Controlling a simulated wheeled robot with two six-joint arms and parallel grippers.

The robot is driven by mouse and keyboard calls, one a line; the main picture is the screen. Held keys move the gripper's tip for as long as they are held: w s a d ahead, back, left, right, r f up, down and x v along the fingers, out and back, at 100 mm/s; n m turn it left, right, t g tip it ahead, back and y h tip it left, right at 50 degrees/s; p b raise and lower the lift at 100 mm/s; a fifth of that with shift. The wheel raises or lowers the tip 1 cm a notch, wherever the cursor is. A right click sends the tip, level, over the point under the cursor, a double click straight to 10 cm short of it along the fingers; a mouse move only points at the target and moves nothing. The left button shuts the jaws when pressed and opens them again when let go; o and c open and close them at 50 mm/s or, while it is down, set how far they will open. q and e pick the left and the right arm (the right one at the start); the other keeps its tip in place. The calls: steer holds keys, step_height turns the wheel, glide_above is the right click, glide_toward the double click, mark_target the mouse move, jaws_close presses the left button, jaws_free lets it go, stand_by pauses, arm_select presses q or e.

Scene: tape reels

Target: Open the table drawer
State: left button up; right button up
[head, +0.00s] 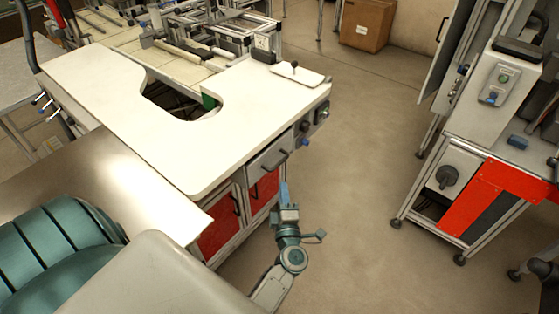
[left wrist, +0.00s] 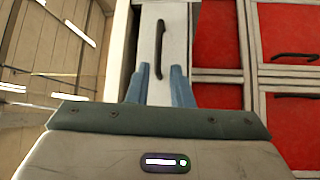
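The table drawer (head: 268,157) has a light grey front and sits under the right end of the white table. Its dark bar handle (head: 281,159) also shows in the left wrist view (left wrist: 158,48), running lengthwise up the drawer front (left wrist: 176,28). The drawer looks shut in the head view. My left gripper (head: 284,186) is just below and in front of the handle. My right gripper is not in view.
The white table (head: 110,85) has a cut-out in its edge. Red cabinet doors (head: 219,226) with dark handles lie below the drawer. A control box with knobs (head: 321,113) is beside it. The floor (head: 360,150) to the right is clear up to a grey machine (head: 480,160).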

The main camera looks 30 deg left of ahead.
mark_target(279, 163)
arm_select(q)
steer(key=p+x, duration=0.3)
steer(key=x, duration=0.7)
steer(key=shift+w+a+r, duration=0.15)
steer(key=shift+a+r, duration=0.05)
jaws_close()
